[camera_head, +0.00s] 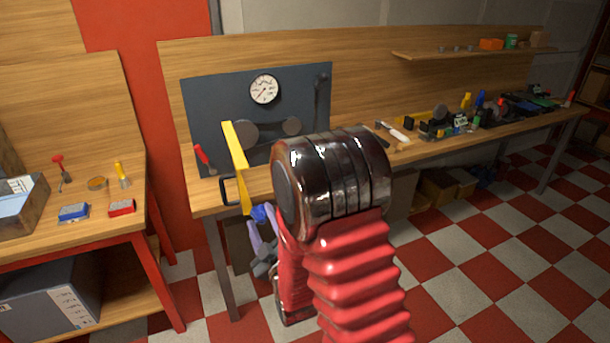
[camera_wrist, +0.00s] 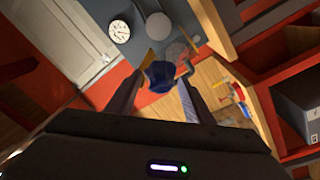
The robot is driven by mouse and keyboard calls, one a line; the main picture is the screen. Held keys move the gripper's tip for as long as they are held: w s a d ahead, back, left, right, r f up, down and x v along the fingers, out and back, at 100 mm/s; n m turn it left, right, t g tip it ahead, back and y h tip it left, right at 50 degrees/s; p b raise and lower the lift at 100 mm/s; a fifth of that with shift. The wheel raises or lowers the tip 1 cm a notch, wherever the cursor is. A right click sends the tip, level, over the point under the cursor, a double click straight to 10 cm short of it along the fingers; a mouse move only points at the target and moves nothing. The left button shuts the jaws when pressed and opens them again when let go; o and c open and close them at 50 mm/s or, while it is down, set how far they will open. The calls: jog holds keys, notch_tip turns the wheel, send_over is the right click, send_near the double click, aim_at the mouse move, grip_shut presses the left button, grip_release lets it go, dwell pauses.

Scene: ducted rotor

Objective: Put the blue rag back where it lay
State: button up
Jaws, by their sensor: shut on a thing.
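My gripper (camera_head: 261,228) is shut on the blue rag (camera_head: 259,213), a small dark blue bundle. It hangs in front of the left front edge of the workbench (camera_head: 207,197). My own arm hides part of the bench to the right of it. In the wrist view the blue rag (camera_wrist: 158,75) sits between the tips of my gripper (camera_wrist: 160,84). I cannot tell there whether the rag touches anything beyond the fingers.
A yellow bar (camera_head: 236,160) stands upright at the bench's left end, before a dark panel with a round gauge (camera_head: 264,88). A side table (camera_head: 90,231) at left holds a tray (camera_head: 36,212), a blue box (camera_head: 74,212) and a red box (camera_head: 121,207). Checkered floor lies open at right.

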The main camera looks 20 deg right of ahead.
jog(key=shift+d+r, duration=0.1)
jog(key=shift+d, duration=0.15)
jog(key=shift+d+r+g+h, duration=0.1)
jog(key=shift+d+g+h, duration=0.3)
jog(key=shift+d, duration=0.1)
jog(key=s+d+r+m+g+h, duration=0.1)
jog(key=d+r+m+g+h, duration=0.2)
jog(key=d, duration=1.2)
jog(key=s+d+r+m+g+h, duration=0.15)
jog(key=d+r+m+g, duration=0.3)
jog(key=d, duration=0.95)
jog(key=s+d+f+m+g, duration=0.1)
jog(key=s+d+f+g, duration=0.4)
jog(key=s+d, duration=0.3)
jog(key=s+a+f+g+y, duration=0.4)
jog(key=s+a+y, duration=0.1)
jog(key=s+a, duration=0.5)
jog(key=shift+s+a, duration=0.25)
jog(key=shift+s, duration=0.4)
